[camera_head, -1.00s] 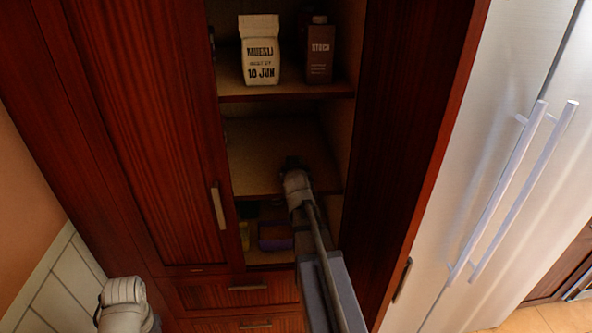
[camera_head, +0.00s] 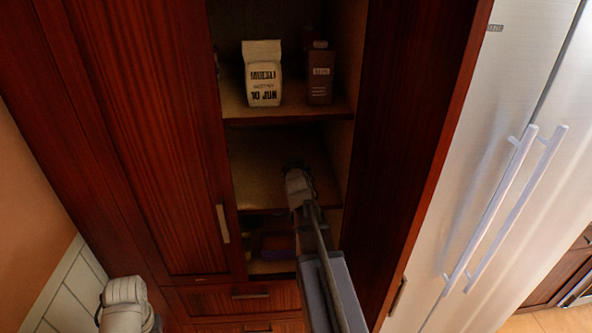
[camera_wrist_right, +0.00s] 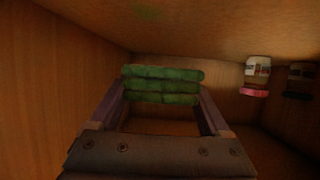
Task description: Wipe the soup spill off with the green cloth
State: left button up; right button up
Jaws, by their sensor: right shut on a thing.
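The green cloth (camera_wrist_right: 163,85) is a folded, layered bundle held across the fingertips of my right gripper (camera_wrist_right: 163,98). In the head view my right arm reaches into the open cupboard, and the right gripper (camera_head: 294,172) is at the middle shelf (camera_head: 258,172). The cloth cannot be made out there. A faint greenish patch (camera_wrist_right: 150,13) shows on the wooden surface at the top of the right wrist view, apart from the cloth; I cannot tell for sure that it is the soup spill. My left gripper is not visible, only part of my left arm at the lower left.
A muesli bag (camera_head: 263,75) and a brown stock carton (camera_head: 320,75) stand on the upper shelf. A white and pink container (camera_wrist_right: 257,76) shows in the right wrist view. The open cupboard door (camera_head: 412,120) bounds the right side, beside the fridge (camera_head: 500,130).

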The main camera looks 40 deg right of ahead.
notch_tip(320, 180, up, 3)
jog(key=p, duration=0.3)
dwell(0.4)
notch_tip(320, 180, down, 4)
jog(key=b, duration=0.3)
jog(key=shift+r+b, duration=0.2)
jog(key=shift+b, duration=0.1)
dwell(0.5)
jog(key=shift+f+b, duration=1.7)
jog(key=shift+f+b, duration=1)
jog(key=shift+b, duration=0.05)
jog(key=shift+d, duration=0.1)
